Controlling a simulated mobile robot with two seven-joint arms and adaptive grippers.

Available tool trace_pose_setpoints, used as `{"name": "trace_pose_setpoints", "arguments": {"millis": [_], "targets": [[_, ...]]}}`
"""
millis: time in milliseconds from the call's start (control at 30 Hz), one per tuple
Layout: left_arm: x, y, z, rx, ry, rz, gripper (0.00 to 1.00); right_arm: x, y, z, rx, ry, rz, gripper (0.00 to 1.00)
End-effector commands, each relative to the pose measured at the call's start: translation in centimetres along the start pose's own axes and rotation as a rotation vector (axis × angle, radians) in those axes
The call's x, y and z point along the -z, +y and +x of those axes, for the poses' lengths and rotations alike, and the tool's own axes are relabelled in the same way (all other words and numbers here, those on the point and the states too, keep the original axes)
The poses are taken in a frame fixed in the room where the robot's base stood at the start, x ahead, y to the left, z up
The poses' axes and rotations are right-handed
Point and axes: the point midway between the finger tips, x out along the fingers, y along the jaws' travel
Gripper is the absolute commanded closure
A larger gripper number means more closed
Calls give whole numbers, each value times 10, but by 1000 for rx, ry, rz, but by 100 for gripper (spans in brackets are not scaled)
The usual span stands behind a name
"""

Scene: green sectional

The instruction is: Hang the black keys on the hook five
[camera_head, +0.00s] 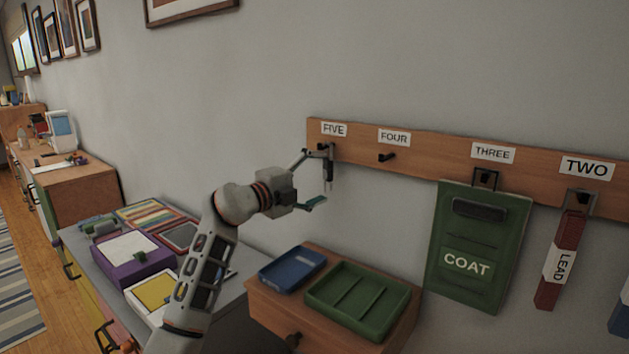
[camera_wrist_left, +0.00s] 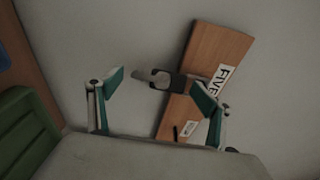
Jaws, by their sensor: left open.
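The black keys (camera_head: 328,168) hang below the FIVE label (camera_head: 334,129), at hook five on the wooden rack. Their dark body is at the top and a thin metal part points down. The hook itself is mostly hidden behind them. My left gripper (camera_head: 312,180) is open beside the keys, one finger above and one below. In the left wrist view the keys (camera_wrist_left: 160,78) lie between the spread green-padded fingers (camera_wrist_left: 158,92). The left fingertip is clear of them; the right one is close to their black part, and I cannot tell whether it touches.
Hook four (camera_head: 387,157) is empty. A green COAT holder (camera_head: 474,250) hangs at three and a red LEAD strap (camera_head: 562,262) at two. Below stand a green tray (camera_head: 397,320), a blue tray (camera_head: 292,267) and a desk with a purple box (camera_head: 120,270).

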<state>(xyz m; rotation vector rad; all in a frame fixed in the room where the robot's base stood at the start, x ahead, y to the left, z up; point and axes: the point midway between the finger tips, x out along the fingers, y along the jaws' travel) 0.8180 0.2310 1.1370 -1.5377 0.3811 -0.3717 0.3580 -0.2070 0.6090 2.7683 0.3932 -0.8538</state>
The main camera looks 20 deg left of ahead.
Motion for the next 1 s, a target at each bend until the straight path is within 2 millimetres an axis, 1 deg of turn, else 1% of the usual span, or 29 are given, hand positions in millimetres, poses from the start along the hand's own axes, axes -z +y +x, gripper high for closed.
{"name": "trace_pose_setpoints", "arguments": {"millis": [33, 167, 267, 500, 600, 700, 800, 1000], "targets": [[-1, -4, -3, 7, -3, 3, 19, 0, 0, 0, 0, 0, -1, 59], [-2, -3, -16, 6, -3, 3, 19, 0, 0, 0, 1, -1, 0, 59], [-1, -2, -34, 4, -3, 4, 19, 0, -1, 0, 1, -1, 1, 59], [-1, 1, -83, 0, -1, 3, 19, -1, -2, -1, 2, -2, 1, 59], [0, 1, -98, -2, -1, 0, 19, -1, -2, -1, 2, -2, 2, 59], [0, 1, -110, -2, -1, 0, 19, -1, -2, -1, 2, -2, 2, 59], [0, 1, -116, -2, 1, 1, 19, -1, -2, -1, 2, -2, 2, 59], [2, 1, -119, 3, 5, 0, 19, -1, -2, -1, 2, -3, 2, 59]]}}
